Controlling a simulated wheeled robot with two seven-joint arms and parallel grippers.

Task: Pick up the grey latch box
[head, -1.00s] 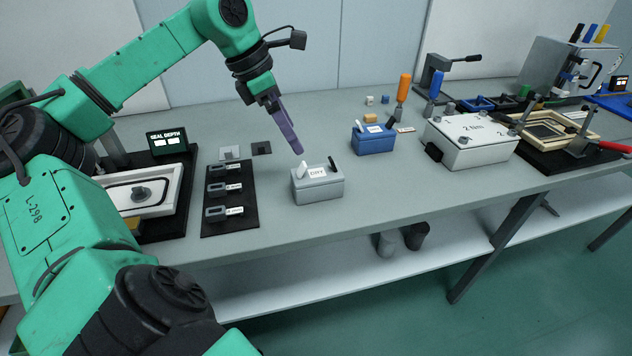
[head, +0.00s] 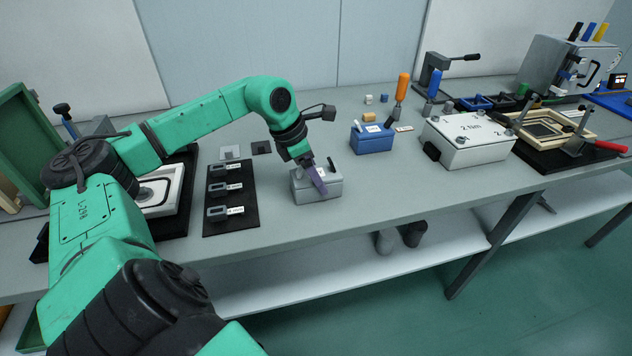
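The grey latch box (head: 300,192) stands upright near the front edge of the bench, left of the middle of the head view. A black latch shows at its top right; its white latch and most of its label are hidden behind my gripper. My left gripper (head: 319,183) has purple fingers and points down over the top and front of the box. The fingers overlap in this view, so I cannot tell whether they are open or shut, or whether they touch the box. My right gripper is out of view.
A blue latch box (head: 373,141) stands behind and to the right. A black mat (head: 231,200) with several small labelled parts lies to the left. A white panel box (head: 468,146) is farther right. Bare bench lies between the grey box and the white box.

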